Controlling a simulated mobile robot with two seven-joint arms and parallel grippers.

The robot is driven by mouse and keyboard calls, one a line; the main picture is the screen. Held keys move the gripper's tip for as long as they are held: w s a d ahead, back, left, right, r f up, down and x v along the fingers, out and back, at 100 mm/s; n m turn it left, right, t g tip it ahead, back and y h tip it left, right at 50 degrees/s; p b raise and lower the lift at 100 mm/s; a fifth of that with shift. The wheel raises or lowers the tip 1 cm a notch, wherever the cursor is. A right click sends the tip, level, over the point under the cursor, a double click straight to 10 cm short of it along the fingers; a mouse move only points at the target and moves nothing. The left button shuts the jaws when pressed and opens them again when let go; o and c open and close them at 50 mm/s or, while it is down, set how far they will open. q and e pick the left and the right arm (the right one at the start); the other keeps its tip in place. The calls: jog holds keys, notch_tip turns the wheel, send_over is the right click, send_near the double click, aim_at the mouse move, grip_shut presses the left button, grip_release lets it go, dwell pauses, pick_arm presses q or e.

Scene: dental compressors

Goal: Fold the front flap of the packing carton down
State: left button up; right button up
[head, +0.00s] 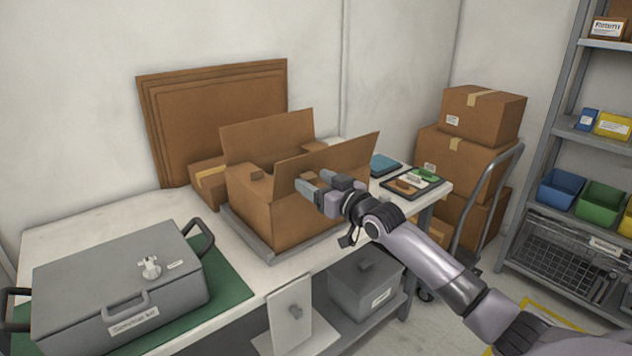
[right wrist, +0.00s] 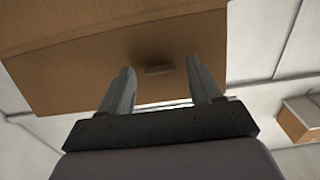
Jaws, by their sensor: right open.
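The packing carton (head: 265,212) stands on a grey tray on the table, with its top open. Its front flap (head: 335,156) stands up and leans outward, toward my right arm. Its back flap (head: 268,136) also stands up. My right gripper (head: 308,190) is open in front of the carton, just below the front flap, with its fingers pointing at the carton. In the right wrist view, a brown cardboard panel (right wrist: 110,55) of the carton fills the top, with the two open fingers (right wrist: 157,90) before it. Nothing is between them. Whether they touch the cardboard I cannot tell. My left gripper is out of view.
A grey case (head: 120,287) lies on a green mat (head: 228,290) at the left of the table. Flat cardboard sheets (head: 222,107) lean on the wall behind. A dark tray (head: 412,183) with small items is at the right end.

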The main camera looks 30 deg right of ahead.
jog(key=shift+w, duration=0.2)
grip_shut()
jog(key=shift+w+r, duration=0.1)
